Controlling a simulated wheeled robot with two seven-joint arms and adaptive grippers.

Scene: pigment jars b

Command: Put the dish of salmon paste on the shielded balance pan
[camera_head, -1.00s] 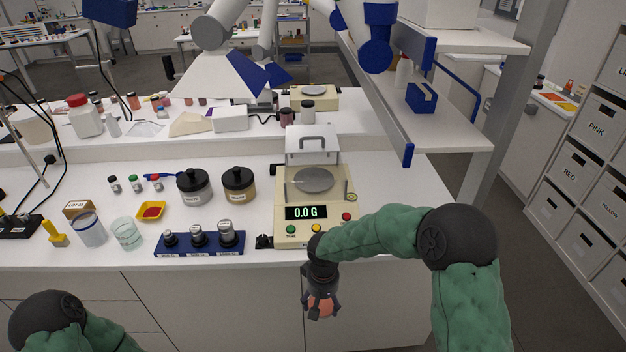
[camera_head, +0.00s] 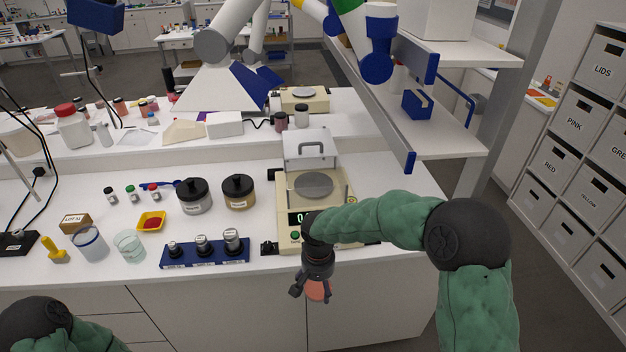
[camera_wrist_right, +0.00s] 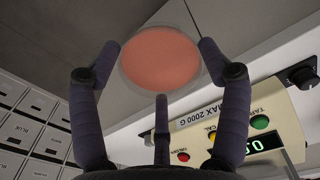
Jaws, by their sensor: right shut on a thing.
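The dish of salmon paste (camera_head: 317,290) is a shallow clear round dish with pinkish-orange filling. My right gripper (camera_head: 312,288) is shut on it, in front of the bench's front edge. In the right wrist view the dish (camera_wrist_right: 160,58) sits between the fingertips. The shielded balance (camera_head: 284,238) is cream, on the bench behind the gripper. Its round grey pan (camera_head: 314,186) is bare, and its clear shield (camera_head: 311,146) appears raised behind the pan. My right forearm hides part of the balance's front and display. My left gripper is out of view.
A blue weight rack (camera_head: 205,253), two black-lidded jars (camera_head: 194,196), a yellow dish of red paste (camera_head: 151,221) and glass beakers stand left of the balance. A shelf (camera_head: 440,120) overhangs at the right. A second balance (camera_head: 305,103) stands farther back.

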